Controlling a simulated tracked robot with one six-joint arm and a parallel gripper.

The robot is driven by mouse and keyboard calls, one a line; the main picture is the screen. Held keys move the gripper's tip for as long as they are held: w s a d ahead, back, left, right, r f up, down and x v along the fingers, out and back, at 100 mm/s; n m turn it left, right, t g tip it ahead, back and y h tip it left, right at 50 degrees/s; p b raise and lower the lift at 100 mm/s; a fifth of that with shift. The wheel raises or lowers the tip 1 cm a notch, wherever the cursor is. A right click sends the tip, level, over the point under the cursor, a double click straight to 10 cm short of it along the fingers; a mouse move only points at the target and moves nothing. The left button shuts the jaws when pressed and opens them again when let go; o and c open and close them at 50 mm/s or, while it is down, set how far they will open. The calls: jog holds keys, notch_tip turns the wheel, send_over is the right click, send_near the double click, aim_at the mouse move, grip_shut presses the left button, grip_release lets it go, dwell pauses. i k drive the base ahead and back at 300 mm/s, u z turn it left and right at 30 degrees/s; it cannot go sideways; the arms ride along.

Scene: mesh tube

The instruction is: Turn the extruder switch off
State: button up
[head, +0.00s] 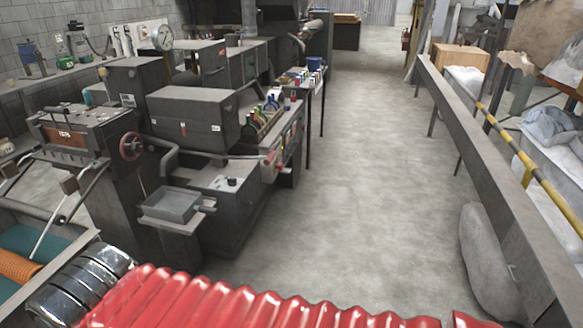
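A dark grey machine with boxy housings (193,115) stands left of centre, and it may be the extruder. A small black knob (231,182) sits on a light plate on top of its low front cabinet. I cannot tell whether this knob is the extruder switch, or which position it is in. A round red-brown handwheel (131,146) is on the machine part to the left. No other switch can be made out clearly at this size. My gripper is not in view.
A grey tray (172,205) juts out at the machine's front. Small bottles (272,103) stand in a rack on its right side. The concrete floor (370,160) is clear in the middle aisle. A long grey beam (480,165) and a yellow-black bar (530,165) border the right.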

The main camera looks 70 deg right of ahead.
aim_at(279, 166)
jog(key=z, duration=3.95)
jog(key=i, duration=0.45)
jog(key=u, duration=0.1)
